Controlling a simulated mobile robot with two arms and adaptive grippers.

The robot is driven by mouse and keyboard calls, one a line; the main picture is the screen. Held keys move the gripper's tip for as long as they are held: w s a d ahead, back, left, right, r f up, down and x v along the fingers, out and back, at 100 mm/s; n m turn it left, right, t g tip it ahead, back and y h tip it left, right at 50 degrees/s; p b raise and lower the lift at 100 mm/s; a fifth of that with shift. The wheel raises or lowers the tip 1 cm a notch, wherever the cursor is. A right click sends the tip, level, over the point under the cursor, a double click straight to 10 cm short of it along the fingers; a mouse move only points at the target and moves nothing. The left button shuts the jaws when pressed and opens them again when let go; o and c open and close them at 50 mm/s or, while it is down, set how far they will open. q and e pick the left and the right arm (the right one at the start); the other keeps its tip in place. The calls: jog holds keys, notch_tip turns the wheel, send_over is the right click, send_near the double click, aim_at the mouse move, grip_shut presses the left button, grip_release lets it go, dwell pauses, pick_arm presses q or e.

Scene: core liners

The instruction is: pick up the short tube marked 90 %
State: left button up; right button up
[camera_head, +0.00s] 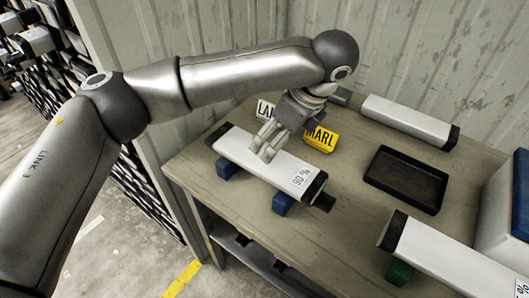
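The short tube marked 90 % (240,150) is white with dark end caps. It lies across two blue blocks (229,168) near the table's left front edge, its label towards the right end. My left gripper (266,147) reaches down from above to the middle of the tube, its pale fingers at the tube's upper surface. Whether the fingers touch the tube or grip it, I cannot tell. The far sides of the fingers are hidden. My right gripper is not in view.
Another white tube (405,121) lies at the back, and one (450,250) rests on a green block (399,272) at the front right. A black tray (378,183) sits between them.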

aim_at(270, 166)
pick_arm(q)
jog(key=x, duration=0.3)
jog(key=shift+s+a, duration=0.15)
jog(key=shift+s, duration=0.25)
jog(key=shift+w+a+f, duration=0.1)
jog(key=shift+f, duration=0.2)
jog(key=p+x, duration=0.1)
jog(key=x, duration=0.3)
jog(key=shift+a+f, duration=0.25)
jog(key=shift+f, duration=0.15)
jog(key=shift+c, duration=0.6)
jog(key=c, duration=1.6)
jog(key=shift+w, duration=0.1)
jog(key=shift+c, duration=0.2)
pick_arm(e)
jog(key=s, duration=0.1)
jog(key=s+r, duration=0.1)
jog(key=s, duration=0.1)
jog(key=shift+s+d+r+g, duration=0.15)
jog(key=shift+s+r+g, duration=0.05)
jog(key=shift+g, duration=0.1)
